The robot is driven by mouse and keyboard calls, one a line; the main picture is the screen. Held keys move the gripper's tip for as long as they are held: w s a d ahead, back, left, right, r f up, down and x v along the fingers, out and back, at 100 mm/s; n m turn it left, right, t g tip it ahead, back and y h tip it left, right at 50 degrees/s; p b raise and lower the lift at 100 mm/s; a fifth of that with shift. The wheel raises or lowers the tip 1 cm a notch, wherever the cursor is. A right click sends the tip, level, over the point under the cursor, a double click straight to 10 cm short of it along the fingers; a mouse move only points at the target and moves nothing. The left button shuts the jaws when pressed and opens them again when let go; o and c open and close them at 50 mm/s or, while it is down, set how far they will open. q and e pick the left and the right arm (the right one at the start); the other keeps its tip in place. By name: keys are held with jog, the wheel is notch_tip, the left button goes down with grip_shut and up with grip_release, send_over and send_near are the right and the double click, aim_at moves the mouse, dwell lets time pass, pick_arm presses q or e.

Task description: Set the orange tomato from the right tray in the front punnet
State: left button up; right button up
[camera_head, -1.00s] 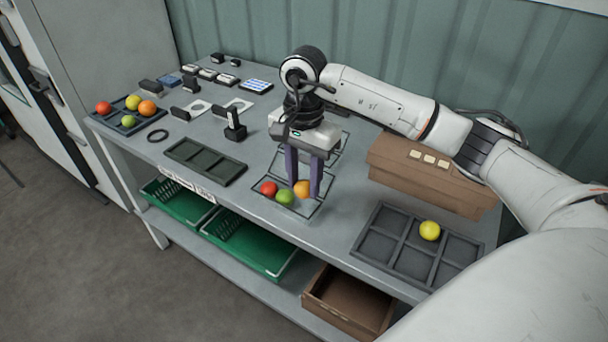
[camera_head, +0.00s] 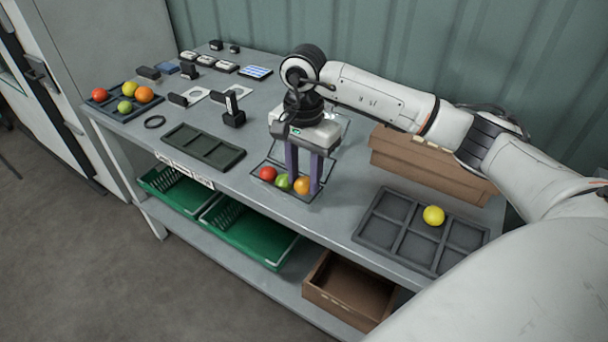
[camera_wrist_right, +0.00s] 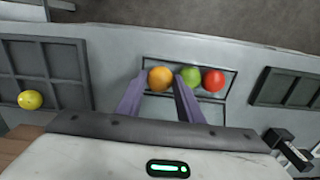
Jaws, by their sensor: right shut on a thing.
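The orange tomato (camera_head: 302,186) is between the fingers of my right gripper (camera_head: 303,183), which is shut on it. In the right wrist view the orange tomato (camera_wrist_right: 161,78) sits between the two purple fingers. It is low in the front punnet (camera_wrist_right: 200,59), beside a green tomato (camera_head: 283,183) and a red tomato (camera_head: 267,173). I cannot tell whether it touches the punnet floor. The right tray (camera_head: 420,250) holds one yellow tomato (camera_head: 434,215), and its other compartments look empty. My left gripper is not in view.
Another punnet lies behind, partly hidden by my gripper. A brown cardboard box (camera_head: 425,165) stands behind the right tray. An empty dark tray (camera_head: 205,147) lies left of the punnets. A left tray (camera_head: 122,115) holds several tomatoes. Green crates (camera_head: 250,240) are on the lower shelf.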

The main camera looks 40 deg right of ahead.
jog(key=o, duration=0.8)
jog(key=shift+c, duration=1.4)
jog(key=shift+r+p, duration=2)
jog(key=shift+r, duration=1.1)
jog(key=shift+f, duration=0.1)
